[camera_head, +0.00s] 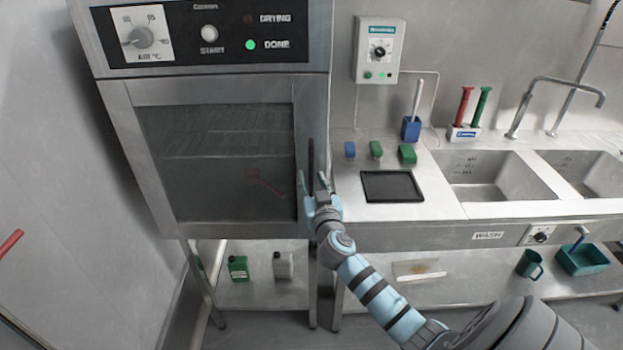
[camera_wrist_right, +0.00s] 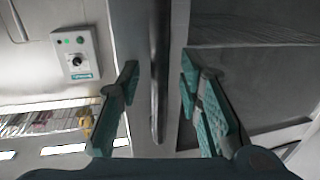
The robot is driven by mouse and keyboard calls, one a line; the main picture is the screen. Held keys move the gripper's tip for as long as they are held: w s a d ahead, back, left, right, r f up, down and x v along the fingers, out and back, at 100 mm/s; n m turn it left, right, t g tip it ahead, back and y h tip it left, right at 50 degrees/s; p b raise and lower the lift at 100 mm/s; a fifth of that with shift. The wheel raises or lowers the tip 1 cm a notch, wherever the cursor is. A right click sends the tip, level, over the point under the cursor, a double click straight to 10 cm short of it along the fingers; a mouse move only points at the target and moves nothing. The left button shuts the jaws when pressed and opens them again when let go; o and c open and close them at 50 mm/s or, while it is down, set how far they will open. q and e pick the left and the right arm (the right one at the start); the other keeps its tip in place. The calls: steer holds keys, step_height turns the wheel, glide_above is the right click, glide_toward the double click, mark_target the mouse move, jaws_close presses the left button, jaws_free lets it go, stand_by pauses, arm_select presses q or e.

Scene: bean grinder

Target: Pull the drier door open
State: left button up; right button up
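The drier (camera_head: 205,38) stands at the left in the head view, with its door (camera_head: 215,90) closed. The door has a dark window (camera_head: 215,165) with racks behind it and a vertical dark handle (camera_head: 311,158) along its right edge. The green lamp by DONE is lit. My right gripper (camera_head: 313,178) is at the handle's lower part. In the right wrist view its teal-padded fingers (camera_wrist_right: 159,72) are apart, with the handle (camera_wrist_right: 158,95) between them and a gap visible on each side. My left gripper is not in view.
A steel counter with a black mat (camera_head: 391,186), several small brushes and sinks (camera_head: 485,176) adjoins the drier on the right. A control box (camera_head: 379,50) hangs on the wall above. Bottles (camera_head: 238,268) stand on the shelf below. A wall is close on the left.

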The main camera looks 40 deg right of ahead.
steer(key=shift+w+d, duration=0.2)
steer(key=shift+w, duration=0.25)
steer(key=shift+s, duration=0.1)
jaws_close()
